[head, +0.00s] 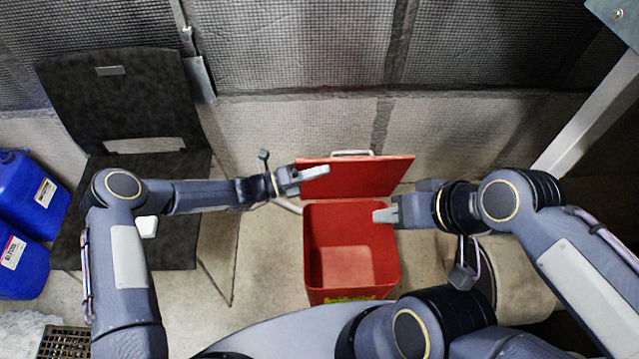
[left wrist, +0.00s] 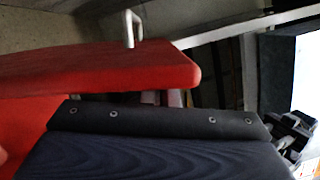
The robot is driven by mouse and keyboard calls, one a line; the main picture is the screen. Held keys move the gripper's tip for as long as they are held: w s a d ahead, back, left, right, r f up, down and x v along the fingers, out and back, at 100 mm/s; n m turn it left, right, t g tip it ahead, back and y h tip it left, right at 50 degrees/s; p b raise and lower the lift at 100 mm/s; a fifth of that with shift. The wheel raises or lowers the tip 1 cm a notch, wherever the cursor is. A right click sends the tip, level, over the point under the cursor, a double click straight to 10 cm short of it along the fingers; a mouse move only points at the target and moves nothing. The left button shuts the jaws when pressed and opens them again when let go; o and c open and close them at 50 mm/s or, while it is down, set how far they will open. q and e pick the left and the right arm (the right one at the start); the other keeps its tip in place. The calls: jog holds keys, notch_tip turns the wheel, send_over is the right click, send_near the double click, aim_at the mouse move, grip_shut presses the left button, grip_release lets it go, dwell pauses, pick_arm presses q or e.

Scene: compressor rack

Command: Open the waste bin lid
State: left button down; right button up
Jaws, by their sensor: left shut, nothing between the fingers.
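The red waste bin (head: 311,262) stands on the floor in the middle of the head view, and I see into its empty-looking inside. Its red lid (head: 370,178) stands raised at the back of the bin, with a pale handle (head: 352,153) along its top edge. The lid also shows in the left wrist view (left wrist: 100,66), with the handle (left wrist: 130,28) above it. My left gripper (head: 326,171) is shut and empty, at the left part of the lid's inner face; I cannot tell whether it touches. My right gripper (head: 376,215) is over the bin's right rim; its finger gap cannot be made out.
A black chair (head: 120,95) stands at the left, with a white object (head: 147,226) on its seat. Blue canisters (head: 25,220) are at the far left. A mesh-covered wall (head: 290,60) is behind the bin. A pale metal post (head: 590,115) slants at the right.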

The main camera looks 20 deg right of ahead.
aim_at(318, 158)
pick_arm(q)
jog(key=w, duration=0.2)
jog(key=n+b, duration=0.1)
jog(key=shift+w+d+r, duration=0.25)
jog(key=shift+w+d, duration=0.1)
jog(key=shift+w, duration=0.05)
jog(key=shift+w+r+n, duration=0.3)
jog(key=shift+w, duration=0.1)
jog(key=a, duration=0.7)
jog(key=shift+a+f, duration=0.3)
jog(key=shift+a, duration=0.05)
